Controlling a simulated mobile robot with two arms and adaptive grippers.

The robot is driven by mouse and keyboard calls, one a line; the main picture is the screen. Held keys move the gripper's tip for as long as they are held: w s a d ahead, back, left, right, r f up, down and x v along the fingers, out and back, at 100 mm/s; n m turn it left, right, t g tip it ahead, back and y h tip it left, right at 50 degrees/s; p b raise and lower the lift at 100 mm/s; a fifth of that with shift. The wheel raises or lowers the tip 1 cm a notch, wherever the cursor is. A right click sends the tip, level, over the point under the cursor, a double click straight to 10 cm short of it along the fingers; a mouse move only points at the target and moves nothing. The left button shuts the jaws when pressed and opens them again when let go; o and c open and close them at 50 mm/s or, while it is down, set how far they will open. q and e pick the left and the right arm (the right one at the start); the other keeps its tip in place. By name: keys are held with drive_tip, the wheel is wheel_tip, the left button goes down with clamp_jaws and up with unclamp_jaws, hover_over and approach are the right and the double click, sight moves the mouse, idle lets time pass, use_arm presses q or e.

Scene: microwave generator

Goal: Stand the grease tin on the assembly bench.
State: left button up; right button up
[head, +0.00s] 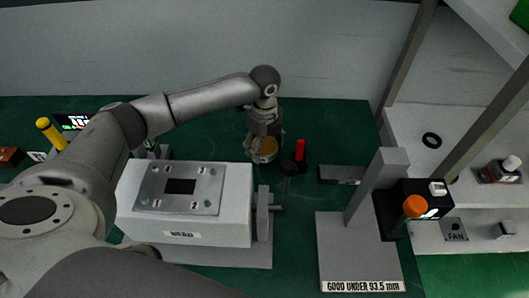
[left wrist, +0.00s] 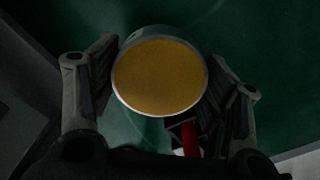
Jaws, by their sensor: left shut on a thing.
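The grease tin (head: 266,151) is a round metal tin with an amber top. In the head view it is near the middle of the green assembly bench (head: 330,125), low at the bench. My left gripper (head: 263,142) points down and is shut on it. In the left wrist view the tin (left wrist: 160,75) sits between the two fingers of the left gripper (left wrist: 163,95), its amber face toward the camera. The tin's underside is hidden, so I cannot tell whether it touches the bench. My right gripper is not in view.
A red item (head: 300,150) and a dark round-topped part (head: 289,168) stand right beside the tin. A white block with a metal plate (head: 180,188) is in front. A grey gauge stand (head: 345,245) is at right. Shelves (head: 440,135) stand beyond the bench's right edge. Behind the tin the bench is clear.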

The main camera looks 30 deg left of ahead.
sight(265, 153)
use_arm(q)
drive_tip(key=shift+f+p, duration=0.3)
drive_tip(key=shift+f, duration=1.65)
drive_tip(key=shift+f, duration=0.15)
drive_tip(key=o, duration=1.2)
drive_tip(key=shift+o, duration=0.2)
drive_tip(key=shift+r, duration=0.25)
wheel_tip(265, 153, up, 12)
drive_tip(key=shift+f+b, duration=0.1)
drive_tip(key=shift+b, duration=1)
